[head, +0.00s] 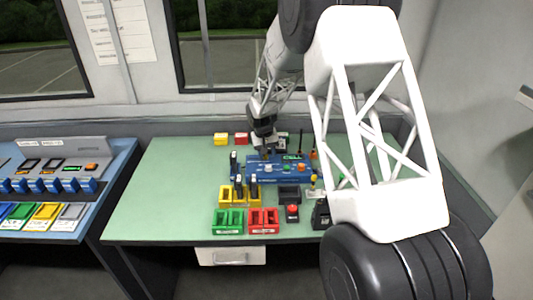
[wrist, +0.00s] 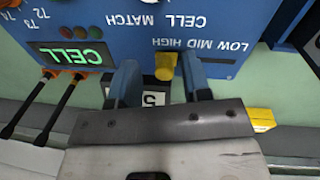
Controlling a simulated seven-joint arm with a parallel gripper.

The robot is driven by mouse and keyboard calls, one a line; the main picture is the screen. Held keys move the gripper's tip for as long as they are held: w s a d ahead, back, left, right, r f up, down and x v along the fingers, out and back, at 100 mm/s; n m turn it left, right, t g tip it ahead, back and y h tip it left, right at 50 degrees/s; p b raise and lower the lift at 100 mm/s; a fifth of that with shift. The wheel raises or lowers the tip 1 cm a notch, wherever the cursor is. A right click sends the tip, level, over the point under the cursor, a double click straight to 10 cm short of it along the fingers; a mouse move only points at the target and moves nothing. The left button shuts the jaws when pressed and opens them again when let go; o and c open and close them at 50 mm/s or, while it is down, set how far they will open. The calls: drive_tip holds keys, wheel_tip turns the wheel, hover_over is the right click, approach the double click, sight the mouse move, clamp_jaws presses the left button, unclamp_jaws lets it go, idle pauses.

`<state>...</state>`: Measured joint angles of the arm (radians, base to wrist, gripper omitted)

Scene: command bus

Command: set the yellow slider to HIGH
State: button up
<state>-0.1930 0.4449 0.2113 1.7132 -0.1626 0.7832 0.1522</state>
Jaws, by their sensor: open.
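The blue console (head: 262,174) stands on the green table, below my gripper (head: 264,140) in the head view. The wrist view shows the console upside down, with a yellow slider (wrist: 166,66) under printed LOW, MID and HIGH labels. The slider knob sits at the picture-left end of that label row, by the word HIGH as far as I can tell. My gripper (wrist: 160,82) is open, one finger on each side of the knob. A gap shows on both sides, so I see no grip on it. The slider is too small to make out in the head view.
A green CELL display (wrist: 70,54) and dark rods are at the wrist view's left. Yellow (head: 238,196), green (head: 228,221) and red (head: 263,220) bins stand before the console. The table's left side (head: 165,200) is clear. A second blue panel (head: 55,180) stands further left.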

drive_tip(key=shift+r, duration=0.15)
drive_tip(key=shift+s+a+r, duration=0.1)
drive_tip(key=shift+a+r, duration=0.05)
drive_tip(key=shift+r, duration=1.1)
drive_tip(key=shift+w+a+r, duration=0.1)
drive_tip(key=shift+a+r, duration=0.05)
drive_tip(key=shift+r, duration=1.05)
drive_tip(key=shift+s+a+r, duration=0.1)
drive_tip(key=shift+a+r, duration=0.05)
drive_tip(key=shift+r, duration=1.1)
drive_tip(key=shift+r, duration=0.15)
